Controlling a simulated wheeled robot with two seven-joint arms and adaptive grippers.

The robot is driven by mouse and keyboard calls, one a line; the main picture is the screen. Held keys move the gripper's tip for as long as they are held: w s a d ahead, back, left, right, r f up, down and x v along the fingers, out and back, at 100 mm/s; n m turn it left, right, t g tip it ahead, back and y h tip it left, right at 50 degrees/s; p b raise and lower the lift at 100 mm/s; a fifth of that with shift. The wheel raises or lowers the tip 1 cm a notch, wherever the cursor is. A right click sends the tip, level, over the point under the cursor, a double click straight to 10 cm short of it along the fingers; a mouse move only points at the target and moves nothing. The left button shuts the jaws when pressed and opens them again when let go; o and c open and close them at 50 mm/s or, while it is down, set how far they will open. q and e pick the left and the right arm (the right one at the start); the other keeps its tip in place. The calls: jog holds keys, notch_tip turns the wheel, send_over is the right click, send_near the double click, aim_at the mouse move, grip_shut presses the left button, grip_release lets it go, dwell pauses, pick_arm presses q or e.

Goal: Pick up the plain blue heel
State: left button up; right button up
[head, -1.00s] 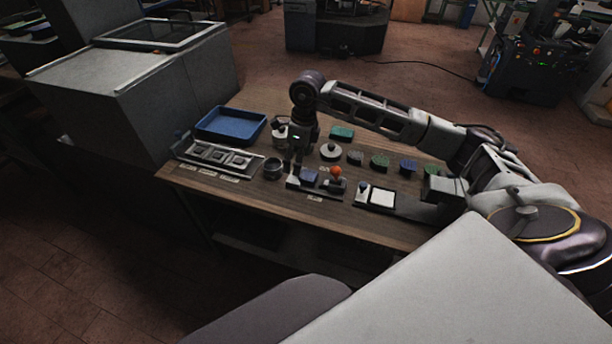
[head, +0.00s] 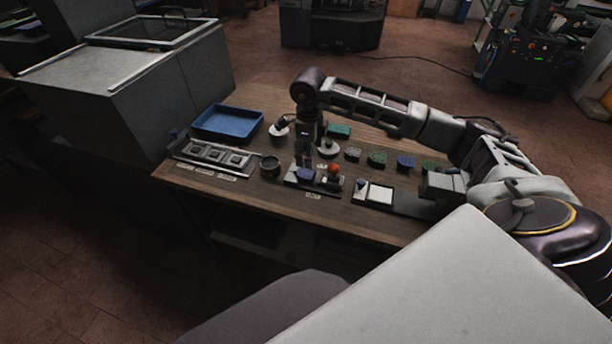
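A blue block (head: 305,174) sits in the low grey fixture near the front middle of the table. Another dark blue block (head: 406,162) stands in the row of blocks at the right. Which one is the plain heel, and any markings, are too small to tell. My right gripper (head: 306,163) points down just above and behind the block in the fixture, partly overlapping it in the picture. Whether it touches the block, and whether its fingers are open, cannot be made out. My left gripper is not in view.
An orange-red ball knob (head: 334,169) stands close right of the fixture. A white pad (head: 380,195) is further right. Green blocks (head: 377,159) are in the row behind. A round dark cup (head: 270,167), slotted grey tray (head: 213,155) and blue bin (head: 228,123) lie left.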

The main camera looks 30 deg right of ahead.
send_over(308, 173)
jog(key=s, duration=0.1)
notch_tip(308, 173, down, 5)
jog(key=shift+f, duration=0.45)
jog(key=shift+w+f, duration=0.1)
jog(key=shift+f, duration=0.4)
jog(key=f, duration=0.1)
jog(key=f+p, duration=0.1)
jog(key=shift+w+f, duration=0.25)
jog(key=shift+f, duration=0.85)
jog(key=shift+c, duration=1)
jog(key=c, duration=0.9)
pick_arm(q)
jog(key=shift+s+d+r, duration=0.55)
pick_arm(e)
jog(key=shift+c, duration=0.2)
